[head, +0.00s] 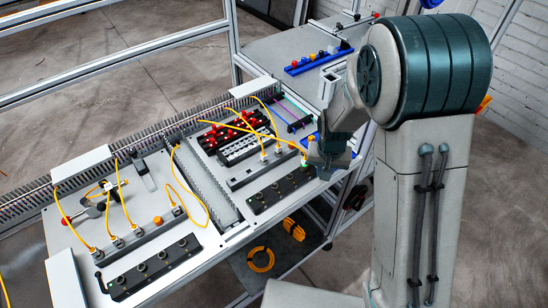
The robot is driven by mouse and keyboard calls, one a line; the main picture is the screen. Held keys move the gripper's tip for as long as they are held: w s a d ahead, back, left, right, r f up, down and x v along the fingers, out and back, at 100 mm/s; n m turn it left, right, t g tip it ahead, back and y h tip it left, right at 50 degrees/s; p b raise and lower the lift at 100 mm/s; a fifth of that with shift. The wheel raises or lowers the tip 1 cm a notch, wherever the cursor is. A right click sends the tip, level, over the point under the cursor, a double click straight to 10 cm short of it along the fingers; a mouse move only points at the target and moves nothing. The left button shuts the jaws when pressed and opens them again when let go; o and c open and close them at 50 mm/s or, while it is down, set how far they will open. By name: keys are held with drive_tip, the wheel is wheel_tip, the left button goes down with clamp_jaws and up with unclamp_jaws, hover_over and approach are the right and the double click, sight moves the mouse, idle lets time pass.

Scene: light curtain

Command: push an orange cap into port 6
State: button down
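My gripper (326,158) is low over the right panel, by the right end of a black strip with several round ports (281,190). Its fingers are small and dark here, so I cannot tell if they are open or hold a cap. A second black port strip (150,267) lies at the front of the left panel. An orange cap (158,220) sits on the grey connector row of the left panel. A blue rack (318,62) at the back holds small red, orange and yellow pieces. Port numbers are too small to read.
Yellow cables (245,130) arch over both panels and plug into connector rows. Red and black terminals (230,132) stand behind the right strip. A slotted grey duct (207,187) divides the panels. Aluminium frame posts (233,40) rise at the back. Orange parts (261,260) lie on a lower shelf.

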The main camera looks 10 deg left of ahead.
drive_tip(key=s+a+r+p, duration=0.1)
drive_tip(key=s+a+r, duration=0.25)
drive_tip(key=a, duration=0.35)
drive_tip(key=s+a+r+p, duration=0.1)
drive_tip(key=s+a+r, duration=0.1)
drive_tip(key=a+r, duration=0.3)
drive_tip(key=shift+s+a+f+b, duration=0.1)
drive_tip(key=shift+a+f+b, duration=0.1)
drive_tip(key=shift+f+b, duration=0.75)
drive_tip(key=shift+s+a+f+b, duration=0.1)
drive_tip(key=shift+a+f+b, duration=0.15)
drive_tip(key=shift+f+b, duration=0.7)
drive_tip(key=shift+s+a+f+b, duration=0.15)
drive_tip(key=shift+f+b, duration=0.25)
drive_tip(key=shift+f, duration=1.05)
drive_tip(key=shift+f+b, duration=0.65)
drive_tip(key=shift+f, duration=0.35)
drive_tip(key=c, duration=0.9)
unclamp_jaws()
drive_tip(key=shift+w, duration=0.1)
drive_tip(key=shift+o, duration=0.2)
drive_tip(key=shift+r, duration=0.1)
wheel_tip(320, 180, up, 7)
drive_tip(key=p, duration=0.5)
drive_tip(key=shift+r+p, duration=0.2)
drive_tip(key=shift+p, duration=0.1)
